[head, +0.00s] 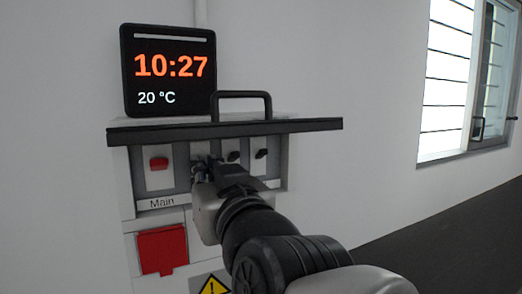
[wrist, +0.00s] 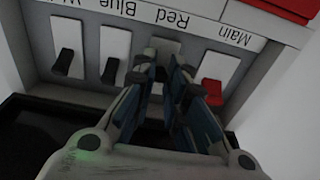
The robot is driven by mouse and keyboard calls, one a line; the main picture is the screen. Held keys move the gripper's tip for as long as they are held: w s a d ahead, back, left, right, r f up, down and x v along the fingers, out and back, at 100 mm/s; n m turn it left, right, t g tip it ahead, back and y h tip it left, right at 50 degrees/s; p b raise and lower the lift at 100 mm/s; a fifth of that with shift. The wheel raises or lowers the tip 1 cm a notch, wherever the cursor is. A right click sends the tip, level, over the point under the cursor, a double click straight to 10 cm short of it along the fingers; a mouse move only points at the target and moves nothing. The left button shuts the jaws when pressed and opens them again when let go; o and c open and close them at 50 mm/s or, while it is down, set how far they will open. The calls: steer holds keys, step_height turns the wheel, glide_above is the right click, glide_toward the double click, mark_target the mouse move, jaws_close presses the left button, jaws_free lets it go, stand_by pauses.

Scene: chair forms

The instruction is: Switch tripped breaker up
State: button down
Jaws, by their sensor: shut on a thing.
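The breaker box (head: 129,184) hangs on the wall, with a row of switches under its dark top cover. My gripper (head: 206,165) reaches into the row at the second switch from the left, just right of the red Main switch (head: 159,163). In the wrist view, which shows the labels upside down, my gripper (wrist: 164,70) is shut on the breaker switch at the Red label; its plate (wrist: 164,45) shows, but its lever is mostly hidden between the fingers. The Blue switch (wrist: 110,70) and another black switch (wrist: 68,62) stand beside it, and the red Main lever (wrist: 211,90) on the other side.
The dark cover (head: 300,126) with a handle (head: 242,95) overhangs the switches closely. A clock display (head: 170,70) stands on top. A red socket cover (head: 162,249) is below Main. A window (head: 446,80) is at the right.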

steer(key=r+g+p, duration=0.1)
steer(key=p, duration=0.2)
steer(key=shift+h+p, duration=0.3)
steer(key=shift+p, duration=0.1)
steer(key=shift+f+g+h+p, duration=0.1)
steer(key=shift+g+h+p, duration=0.25)
steer(key=shift+p, duration=0.95)
steer(key=c, duration=1.6)
jaws_free()
steer(key=shift+s, duration=0.15)
steer(key=v, duration=0.7)
steer(key=shift+d, duration=0.2)
steer(key=shift+f, duration=0.1)
